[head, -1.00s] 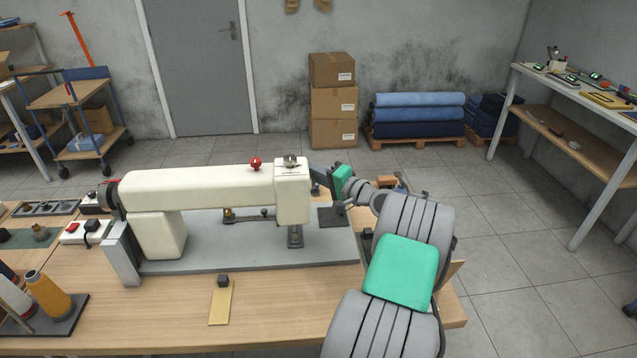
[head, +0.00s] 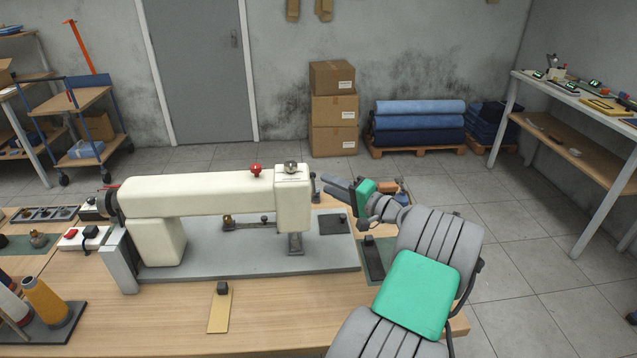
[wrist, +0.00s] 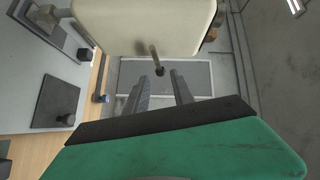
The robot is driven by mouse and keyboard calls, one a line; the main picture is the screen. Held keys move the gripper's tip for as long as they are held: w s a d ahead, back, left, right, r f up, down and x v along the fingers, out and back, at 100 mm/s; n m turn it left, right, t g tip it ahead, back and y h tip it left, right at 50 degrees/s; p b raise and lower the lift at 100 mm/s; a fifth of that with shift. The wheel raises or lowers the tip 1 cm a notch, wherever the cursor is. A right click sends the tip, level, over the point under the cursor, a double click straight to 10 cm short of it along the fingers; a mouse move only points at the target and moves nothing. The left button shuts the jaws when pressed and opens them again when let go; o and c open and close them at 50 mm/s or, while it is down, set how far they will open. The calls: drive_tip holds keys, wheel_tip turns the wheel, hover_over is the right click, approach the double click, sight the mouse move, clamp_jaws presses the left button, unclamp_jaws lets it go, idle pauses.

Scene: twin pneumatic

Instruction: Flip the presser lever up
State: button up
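The white sewing machine (head: 215,192) stands on a grey plate, its head (head: 293,200) at the right end. The head also fills the top of the wrist view (wrist: 150,22). There the presser lever (wrist: 155,58), a thin metal rod with a dark knob, sticks out from the head and points down in the picture. My gripper (head: 326,184) is to the right of the head in the head view. In the wrist view its two fingers (wrist: 160,77) are apart and empty, with the knob lined up between their tips. I cannot tell the depth between them.
The base plate (head: 230,262) carries a dark square pad (head: 333,224). A red knob (head: 255,170) tops the machine. Thread cones (head: 45,300) and a switch box (head: 82,238) stand at left. A small yellow strip (head: 219,312) lies in front.

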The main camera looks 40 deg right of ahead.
drive_tip(key=shift+s+d, duration=0.1)
drive_tip(key=shift+s, duration=0.5)
